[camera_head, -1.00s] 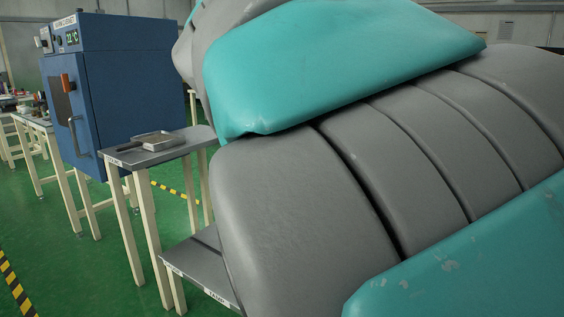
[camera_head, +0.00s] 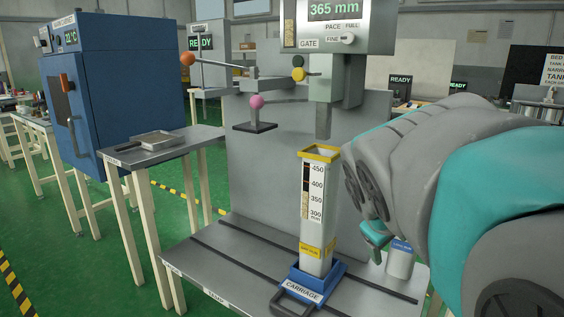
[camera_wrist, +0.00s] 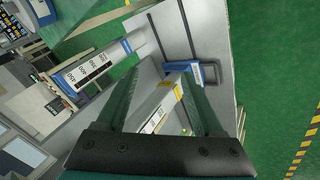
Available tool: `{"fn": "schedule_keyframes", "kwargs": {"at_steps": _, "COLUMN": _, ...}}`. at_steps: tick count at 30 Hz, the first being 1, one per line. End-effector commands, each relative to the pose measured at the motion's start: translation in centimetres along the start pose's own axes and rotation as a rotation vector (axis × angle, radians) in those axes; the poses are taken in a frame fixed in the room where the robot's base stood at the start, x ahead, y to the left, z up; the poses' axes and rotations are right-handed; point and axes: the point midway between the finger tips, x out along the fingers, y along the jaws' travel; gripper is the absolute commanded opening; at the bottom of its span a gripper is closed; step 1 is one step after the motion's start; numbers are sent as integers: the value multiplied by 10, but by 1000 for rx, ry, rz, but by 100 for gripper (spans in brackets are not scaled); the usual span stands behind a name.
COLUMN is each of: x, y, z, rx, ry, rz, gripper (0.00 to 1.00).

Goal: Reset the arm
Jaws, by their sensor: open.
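My gripper (camera_head: 376,238) is at the right of the head view, its teal jaws pointing down beside the column. In the wrist view its two green fingers (camera_wrist: 160,78) are spread apart with nothing clasped. A tall white column with a yellow rim (camera_head: 319,205) stands upright in the blue carriage (camera_head: 309,285). In the wrist view this column (camera_wrist: 160,110) appears beyond the gap between the fingers, apparently not held. A second white column with a blue label (camera_head: 400,262) is mostly hidden behind my gripper; its scale shows in the wrist view (camera_wrist: 90,68).
A grey machine (camera_head: 340,30) reading 365 mm hangs over the column. Jointed rods with orange and pink balls (camera_head: 257,102) stand to its left. A side table (camera_head: 165,150) holds a metal tray (camera_head: 152,141). A blue cabinet (camera_head: 120,90) stands further left. Green floor lies open in front.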

Motion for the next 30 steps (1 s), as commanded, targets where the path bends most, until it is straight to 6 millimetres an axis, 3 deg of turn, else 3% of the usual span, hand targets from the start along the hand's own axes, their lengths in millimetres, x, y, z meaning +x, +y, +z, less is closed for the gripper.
{"fn": "schedule_keyframes", "kwargs": {"at_steps": 1, "x": 10, "y": -19, "z": 29, "rx": 53, "ry": -55, "rz": -61, "gripper": 69}}
{"fn": "schedule_keyframes", "kwargs": {"at_steps": 6, "x": 30, "y": -95, "z": 116, "rx": 227, "ry": -253, "rz": -257, "gripper": 69}}
{"fn": "schedule_keyframes", "kwargs": {"at_steps": 12, "x": 25, "y": -176, "z": 195, "rx": 382, "ry": -465, "rz": -433, "gripper": 69}}
{"fn": "schedule_keyframes", "kwargs": {"at_steps": 15, "x": 19, "y": -202, "z": 216, "rx": 426, "ry": -532, "rz": -483, "gripper": 69}}
{"fn": "schedule_keyframes", "kwargs": {"at_steps": 18, "x": 15, "y": -214, "z": 226, "rx": 449, "ry": -567, "rz": -508, "gripper": 69}}
{"fn": "schedule_keyframes", "kwargs": {"at_steps": 30, "x": 14, "y": -218, "z": 228, "rx": 455, "ry": -577, "rz": -514, "gripper": 69}}
